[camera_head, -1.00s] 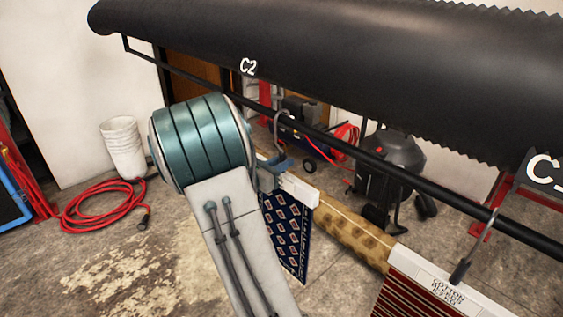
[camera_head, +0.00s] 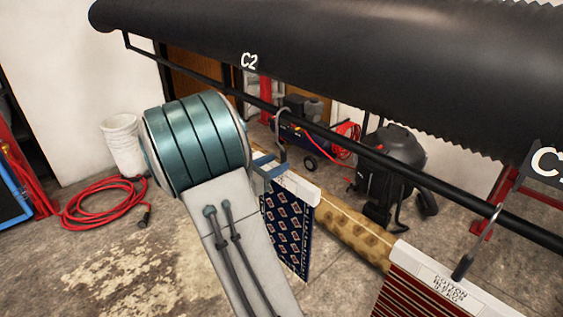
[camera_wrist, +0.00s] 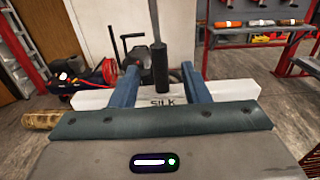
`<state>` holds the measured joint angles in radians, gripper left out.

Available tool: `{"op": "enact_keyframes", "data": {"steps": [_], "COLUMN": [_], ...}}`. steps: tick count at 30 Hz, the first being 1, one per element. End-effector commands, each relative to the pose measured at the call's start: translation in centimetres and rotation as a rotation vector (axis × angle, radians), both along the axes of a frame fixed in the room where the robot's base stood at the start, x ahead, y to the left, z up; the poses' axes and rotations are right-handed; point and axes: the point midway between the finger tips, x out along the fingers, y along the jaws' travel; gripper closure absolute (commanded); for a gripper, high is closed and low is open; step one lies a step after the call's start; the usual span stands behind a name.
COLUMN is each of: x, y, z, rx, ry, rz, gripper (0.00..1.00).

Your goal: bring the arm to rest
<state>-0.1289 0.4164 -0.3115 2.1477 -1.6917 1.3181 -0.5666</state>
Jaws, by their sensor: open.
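My gripper (camera_wrist: 160,72) is open in the wrist view, its two blue fingers apart on either side of a black upright grip (camera_wrist: 160,66). That grip rises from a white bar marked SILK (camera_wrist: 226,90), which lies beyond the fingers. I cannot tell whether the fingers touch anything. In the head view my gripper (camera_head: 268,164) is partly hidden behind my teal-banded arm, with blue finger parts beside the white bar (camera_head: 302,189). A dark blue patterned rug sample (camera_head: 287,230) hangs from this bar, under a grey hook (camera_head: 282,124) at the black rail (camera_head: 345,148).
A striped sample with a white COTTON header (camera_head: 450,287) hangs at the right. A large black roll marked C2 (camera_head: 330,50) runs overhead. A rolled tan rug (camera_head: 350,235), a black vacuum (camera_head: 390,165), white buckets (camera_head: 123,145) and a red hose (camera_head: 100,204) stand or lie around.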

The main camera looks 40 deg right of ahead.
Motion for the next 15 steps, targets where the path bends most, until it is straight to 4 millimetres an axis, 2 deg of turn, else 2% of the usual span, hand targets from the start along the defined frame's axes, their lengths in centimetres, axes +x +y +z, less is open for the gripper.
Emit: {"op": "enact_keyframes", "data": {"steps": [3, 9, 15], "x": [-0.2, -0.5, -0.8], "y": [3.1, 7.3, 9.8], "z": [-0.1, 0.0, 0.2], "rx": [0.000, 0.000, -0.001], "ry": [0.000, 0.000, -0.001], "rz": [0.005, 0.004, 0.002], "gripper": [0.58, 0.58, 0.58]}}
